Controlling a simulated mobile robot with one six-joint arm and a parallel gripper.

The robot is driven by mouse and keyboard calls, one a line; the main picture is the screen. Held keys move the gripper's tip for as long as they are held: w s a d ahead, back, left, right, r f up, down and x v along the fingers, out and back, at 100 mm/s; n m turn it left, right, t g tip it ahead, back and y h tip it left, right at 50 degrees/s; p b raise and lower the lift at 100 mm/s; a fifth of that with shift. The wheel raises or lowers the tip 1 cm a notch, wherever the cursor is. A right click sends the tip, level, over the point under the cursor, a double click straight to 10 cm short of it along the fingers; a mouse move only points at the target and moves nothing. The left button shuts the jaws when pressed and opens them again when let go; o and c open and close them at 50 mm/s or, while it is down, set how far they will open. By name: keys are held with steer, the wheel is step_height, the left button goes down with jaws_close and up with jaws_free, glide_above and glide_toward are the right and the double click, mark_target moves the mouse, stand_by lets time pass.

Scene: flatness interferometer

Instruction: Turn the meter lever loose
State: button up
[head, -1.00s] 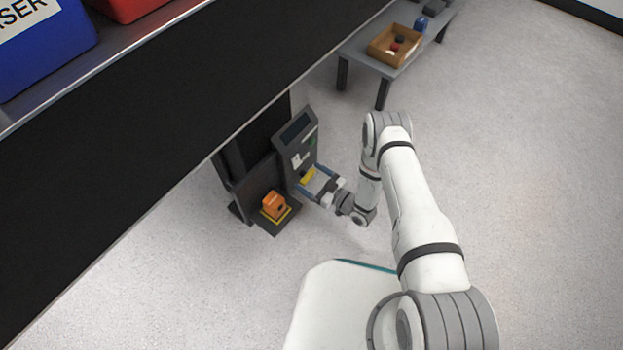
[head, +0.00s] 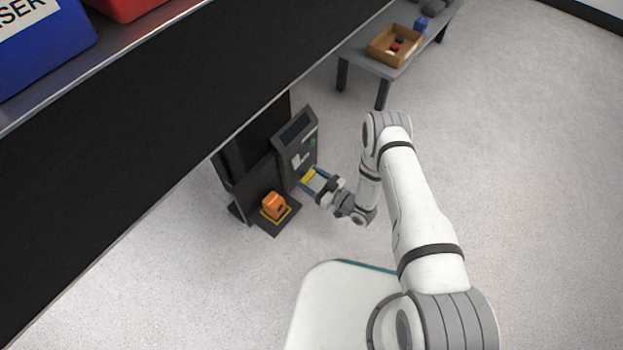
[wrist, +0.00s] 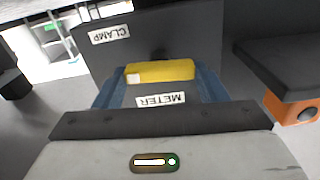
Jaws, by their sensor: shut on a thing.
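The yellow meter lever (head: 308,176) is at the lower part of the dark instrument panel. In the wrist view the lever (wrist: 165,70) is a yellow bar with a white patch at its left end, lying across the picture above the upside-down METER label (wrist: 160,100). My gripper (wrist: 158,82) has its blue fingers on either side of the lever, shut on it. In the head view my gripper (head: 315,183) reaches the panel from the right. The fingertips' exact contact is partly hidden.
A CLAMP label (wrist: 109,34) is on the panel. An orange block (head: 274,205) sits on a yellow-edged dark base left of my gripper. A black bench (head: 150,120) overhangs at left. A side table with a box (head: 396,45) stands behind. Floor at right is clear.

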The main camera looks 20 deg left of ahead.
steer(key=m, duration=0.4)
steer(key=shift+w+f+b, duration=0.1)
steer(key=shift+w+b, duration=0.05)
steer(key=shift+b, duration=0.25)
steer(key=m, duration=0.4)
steer(key=shift+d+m+b, duration=0.1)
steer(key=shift+m+b, duration=0.3)
steer(key=m, duration=0.4)
steer(key=shift+w+f+b, duration=0.1)
steer(key=shift+b, duration=0.3)
steer(key=shift+m, duration=1.8)
steer(key=shift+w, duration=0.1)
steer(key=o, duration=1)
